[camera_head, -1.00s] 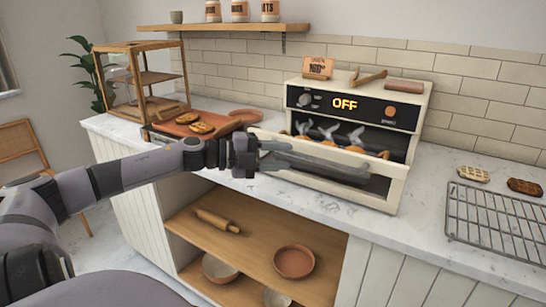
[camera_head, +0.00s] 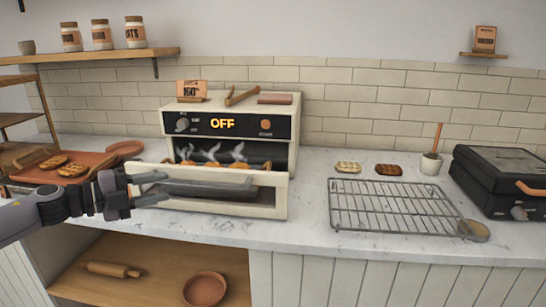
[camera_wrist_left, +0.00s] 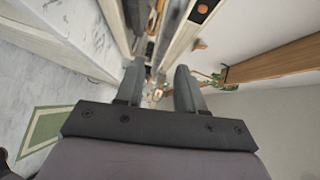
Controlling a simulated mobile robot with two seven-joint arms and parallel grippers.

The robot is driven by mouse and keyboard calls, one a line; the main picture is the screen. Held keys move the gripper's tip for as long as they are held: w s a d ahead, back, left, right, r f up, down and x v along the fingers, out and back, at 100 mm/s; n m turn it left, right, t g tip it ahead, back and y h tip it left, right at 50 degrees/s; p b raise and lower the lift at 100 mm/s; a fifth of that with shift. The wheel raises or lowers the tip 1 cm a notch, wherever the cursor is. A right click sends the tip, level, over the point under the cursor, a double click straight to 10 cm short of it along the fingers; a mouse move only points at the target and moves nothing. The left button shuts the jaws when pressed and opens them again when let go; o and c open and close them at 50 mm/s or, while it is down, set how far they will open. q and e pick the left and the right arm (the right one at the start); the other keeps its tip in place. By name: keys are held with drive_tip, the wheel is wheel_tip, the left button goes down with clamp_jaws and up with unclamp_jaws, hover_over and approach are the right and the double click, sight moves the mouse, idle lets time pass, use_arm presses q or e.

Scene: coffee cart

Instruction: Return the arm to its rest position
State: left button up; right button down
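My left arm comes in from the left in the head view, and my left gripper (camera_head: 150,188) is at the left end of the oven's lowered front. In the left wrist view its two fingers (camera_wrist_left: 160,78) are spread, with nothing visibly held between them. The white oven (camera_head: 225,127) reads OFF on its black panel. Its front is open, showing browned pieces and steam inside. A dark grey bar or tray edge (camera_head: 215,188) lies across the opening; whether the gripper touches it I cannot tell. My right gripper is not in view.
A board with pastries (camera_head: 110,163) lies left of the oven. A wire rack (camera_head: 390,207), two baked pieces (camera_head: 388,169) and a black grill (camera_head: 505,180) stand to the right on the marble counter. An open shelf with a rolling pin (camera_head: 110,270) is below.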

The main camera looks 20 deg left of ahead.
use_arm(q)
drive_tip(key=s+d+f+n+y+p, duration=0.1)
drive_tip(key=s+d+f+n+y, duration=0.2)
drive_tip(key=f, duration=0.5)
drive_tip(key=s+d+f+n+y, duration=0.1)
drive_tip(key=s+d+f+n, duration=0.2)
drive_tip(key=f+n, duration=0.35)
drive_tip(key=s+d+f+n+y+p, duration=0.1)
drive_tip(key=s+d+f+n, duration=0.25)
drive_tip(key=f, duration=0.45)
drive_tip(key=s+d+f+n+g, duration=0.1)
drive_tip(key=s+d+f+n, duration=0.2)
drive_tip(key=d, duration=0.4)
drive_tip(key=s+d+f+n+g+y+p, duration=0.1)
drive_tip(key=s+d+f+n+g, duration=0.1)
drive_tip(key=s+d+f+n, duration=0.2)
drive_tip(key=s+d+f, duration=0.2)
drive_tip(key=s+d, duration=0.1)
drive_tip(key=d, duration=0.1)
drive_tip(key=shift+s+d+f+g, duration=0.15)
drive_tip(key=shift+s+d+g, duration=0.1)
drive_tip(key=shift+g, duration=0.05)
